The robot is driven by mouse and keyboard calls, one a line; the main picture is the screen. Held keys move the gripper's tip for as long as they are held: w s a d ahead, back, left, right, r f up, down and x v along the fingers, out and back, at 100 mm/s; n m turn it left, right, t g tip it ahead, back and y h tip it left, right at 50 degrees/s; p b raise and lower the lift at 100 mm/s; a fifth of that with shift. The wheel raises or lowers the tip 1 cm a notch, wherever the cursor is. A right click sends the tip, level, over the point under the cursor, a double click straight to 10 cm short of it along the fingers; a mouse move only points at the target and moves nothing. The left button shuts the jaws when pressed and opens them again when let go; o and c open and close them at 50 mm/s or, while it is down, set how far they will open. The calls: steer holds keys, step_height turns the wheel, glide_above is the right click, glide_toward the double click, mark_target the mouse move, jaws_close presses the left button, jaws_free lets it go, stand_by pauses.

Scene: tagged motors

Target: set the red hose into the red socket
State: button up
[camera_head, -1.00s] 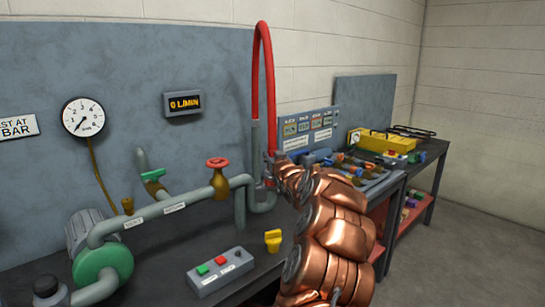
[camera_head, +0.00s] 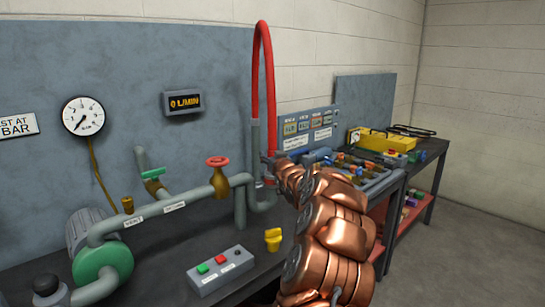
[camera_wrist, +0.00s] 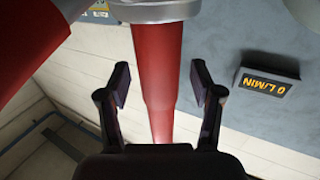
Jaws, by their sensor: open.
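The red hose (camera_head: 256,60) rises from a grey upright pipe on the bench, arches over and hangs down to my gripper (camera_head: 269,167). In the wrist view the hose (camera_wrist: 157,75) passes between my two open fingers (camera_wrist: 160,82), with a gap showing on each side. A pale grey collar (camera_wrist: 155,10) crosses the hose at the top of that view. In the head view my wrist and gripper partly cover the lower hose end and the top of the grey U-shaped pipe (camera_head: 263,205) below it. I cannot make out the red socket clearly, nor whether the hose is seated in it.
A red valve wheel (camera_head: 217,162) and piping stand left of my gripper. A yellow handle (camera_head: 273,240) and a button box (camera_head: 221,268) stand on the bench in front. The flow display (camera_head: 183,103) reads 0 L/MIN. A tray of parts (camera_head: 350,170) lies to the right.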

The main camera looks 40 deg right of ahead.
steer(key=v, duration=1.2)
stand_by(0.3)
steer(key=w+a+f+n+g+y+p, duration=0.2)
steer(key=a+y, duration=0.2)
steer(key=a, duration=1)
steer(key=s+a+f+n+g+y+p, duration=0.1)
steer(key=s+a+f+g+y, duration=0.2)
steer(key=a, duration=0.6)
steer(key=s+a+f+n+g+p, duration=0.15)
steer(key=s+a, duration=0.25)
steer(key=a, duration=0.4)
steer(key=s+a+g+p, duration=0.1)
steer(key=s+a+g, duration=0.2)
steer(key=s, duration=0.8)
steer(key=s+a+f+g+y+p, duration=0.1)
steer(key=s+a+g, duration=0.3)
steer(key=s+a, duration=0.3)
steer(key=s+a+n+g+p, duration=0.1)
steer(key=s+a+g, duration=0.3)
steer(key=s, duration=1.1)
steer(key=shift+s+a+f, duration=0.15)
steer(key=shift+s+a, duration=0.25)
steer(key=shift+a, duration=0.3)
